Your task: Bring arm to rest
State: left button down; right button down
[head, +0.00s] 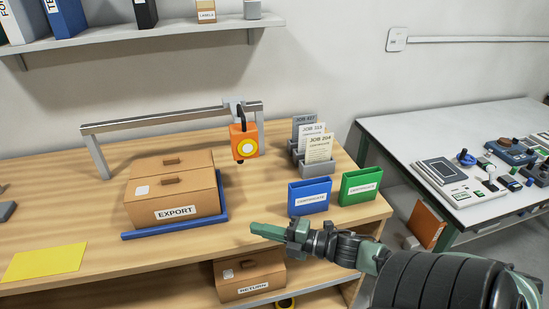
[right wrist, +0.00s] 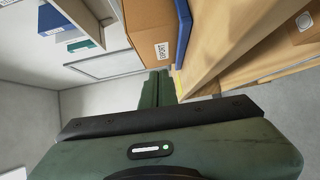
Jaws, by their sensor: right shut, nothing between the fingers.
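My right arm comes into the head view from the lower right. My right gripper (head: 268,233) is shut and empty, above the front edge of the wooden table (head: 95,245). It points left, between the blue tray and the lower shelf's box in the picture. In the right wrist view the gripper's green fingers (right wrist: 158,88) are together, with nothing between them. My left gripper is not in view.
An EXPORT box (head: 172,195) sits on a blue tray (head: 130,236). A blue holder (head: 309,197) and a green holder (head: 360,186) stand close beyond my right gripper. A RETURN box (head: 250,277) sits below the tabletop. An orange device (head: 244,142) hangs from a grey frame.

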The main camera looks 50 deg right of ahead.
jog(key=shift+a+f+m+h, duration=0.3)
jog(key=shift+f+m+h, duration=0.5)
jog(key=shift+m, duration=0.25)
jog(key=shift+a+f+m+h, duration=0.3)
jog(key=shift+f+m+h, duration=0.5)
jog(key=shift+m, duration=0.25)
